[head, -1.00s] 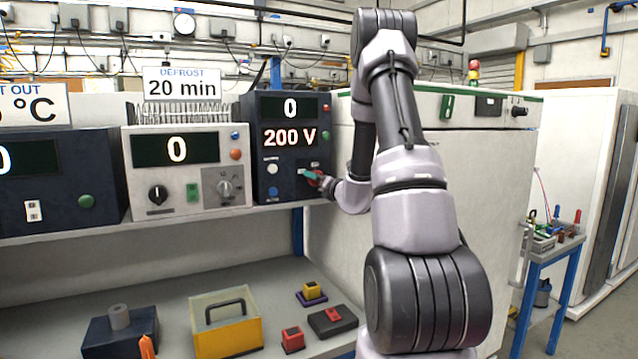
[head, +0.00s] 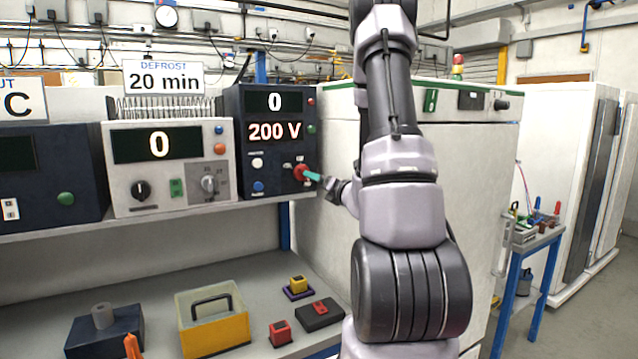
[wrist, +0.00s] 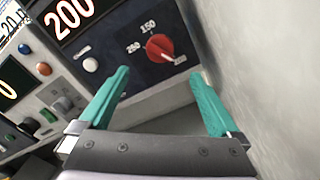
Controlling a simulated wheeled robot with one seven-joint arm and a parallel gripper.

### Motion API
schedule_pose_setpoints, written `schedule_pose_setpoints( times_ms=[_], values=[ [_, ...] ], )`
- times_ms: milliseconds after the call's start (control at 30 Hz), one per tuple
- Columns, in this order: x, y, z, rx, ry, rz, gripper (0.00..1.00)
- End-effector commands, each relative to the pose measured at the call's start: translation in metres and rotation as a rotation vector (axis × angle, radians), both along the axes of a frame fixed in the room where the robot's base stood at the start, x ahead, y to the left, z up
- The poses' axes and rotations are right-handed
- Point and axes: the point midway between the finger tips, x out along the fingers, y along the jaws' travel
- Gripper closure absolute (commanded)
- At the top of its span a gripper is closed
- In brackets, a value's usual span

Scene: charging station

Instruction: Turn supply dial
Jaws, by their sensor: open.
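The supply dial is a red round knob (head: 301,172) on the dark blue unit (head: 246,210) with displays reading 0 and 200 V. In the wrist view the red dial (wrist: 160,47) has a pale pointer towards the lower right, with marks around it, 150 and 250 among them. My gripper (wrist: 160,76) is open, its two teal fingers apart and empty. The dial shows beyond the gap between the fingertips, not between them. In the head view the teal fingers (head: 312,176) are just right of the dial and partly overlap its edge.
A white unit (head: 128,192) with a 0 display and knobs stands left on the shelf. A large pale cabinet (head: 470,180) stands close on the right. The lower shelf holds a yellow box (head: 222,333) and several small items.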

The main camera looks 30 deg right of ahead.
Motion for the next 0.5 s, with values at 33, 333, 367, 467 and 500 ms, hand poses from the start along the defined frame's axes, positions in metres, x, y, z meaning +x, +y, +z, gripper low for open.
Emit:
schedule_pose_setpoints(
  times_ms=[33, 333, 367, 467, 500],
  values=[
    [0.0001, 0.0, 0.0, 0.0, 0.0, 0.0, 0.02],
    [0.0006, -0.0005, 0.0011, -0.095, -0.003, 0.0, 0.02],
    [0.0007, -0.0008, 0.0015, -0.14, -0.005, 0.0, 0.02],
    [0.0012, -0.0015, 0.003, -0.297, -0.011, 0.0, 0.02],
    [0.0013, -0.0018, 0.0034, -0.348, -0.013, 0.0, 0.02]
  ],
)
